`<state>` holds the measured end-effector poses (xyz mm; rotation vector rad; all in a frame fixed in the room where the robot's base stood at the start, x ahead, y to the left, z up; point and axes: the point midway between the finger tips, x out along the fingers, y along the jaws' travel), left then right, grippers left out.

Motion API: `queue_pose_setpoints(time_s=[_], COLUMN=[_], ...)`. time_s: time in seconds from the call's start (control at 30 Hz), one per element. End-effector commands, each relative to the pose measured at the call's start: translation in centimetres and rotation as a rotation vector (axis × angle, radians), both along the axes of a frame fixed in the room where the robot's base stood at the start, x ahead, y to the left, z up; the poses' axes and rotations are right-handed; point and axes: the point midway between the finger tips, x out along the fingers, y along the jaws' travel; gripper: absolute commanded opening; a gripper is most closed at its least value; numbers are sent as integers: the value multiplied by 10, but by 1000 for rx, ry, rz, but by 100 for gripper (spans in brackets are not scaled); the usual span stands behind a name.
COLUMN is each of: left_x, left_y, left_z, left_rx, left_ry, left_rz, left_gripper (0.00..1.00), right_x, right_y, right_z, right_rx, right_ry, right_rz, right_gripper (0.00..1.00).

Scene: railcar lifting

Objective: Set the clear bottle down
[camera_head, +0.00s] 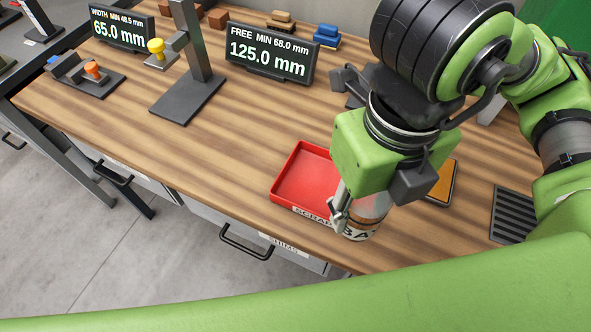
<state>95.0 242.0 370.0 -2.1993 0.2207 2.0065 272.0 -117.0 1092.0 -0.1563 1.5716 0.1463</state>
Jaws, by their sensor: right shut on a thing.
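The clear bottle (367,212) has a pale label with dark letters, partly hidden. It is upright at the table's front edge, just right of the red scrap tray (308,178). My right gripper (366,200) comes down over it and is shut on it, with one finger showing on its left side. The gripper body hides the bottle's top. I cannot tell whether its base touches the wooden table (225,160). My left gripper is not in view.
An orange pad (442,184) lies behind and right of the bottle, with a dark ribbed plate (512,214) farther right. Two displays (268,54) (122,28) and a dark stand (188,98) are farther back. The table left of the tray is clear.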

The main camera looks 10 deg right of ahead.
Motion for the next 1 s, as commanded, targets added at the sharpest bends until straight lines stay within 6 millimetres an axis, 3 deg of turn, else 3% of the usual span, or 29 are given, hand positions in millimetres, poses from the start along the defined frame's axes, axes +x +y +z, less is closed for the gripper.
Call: queue_pose_setpoints(time_s=[0.2,0.5,0.63,1.0], left_x=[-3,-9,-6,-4], left_y=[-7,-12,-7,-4], left_z=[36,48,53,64], left_rx=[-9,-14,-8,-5], left_ry=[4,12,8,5], left_rz=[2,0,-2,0], left_gripper=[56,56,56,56], right_x=[17,92,111,138], right_y=[0,3,4,5], right_z=[-1,-41,-67,-102], right_rx=[-3,-3,-3,-3], right_ry=[10,5,5,4], right_rz=[-5,-7,-4,-1], right_gripper=[16,16,16,16])
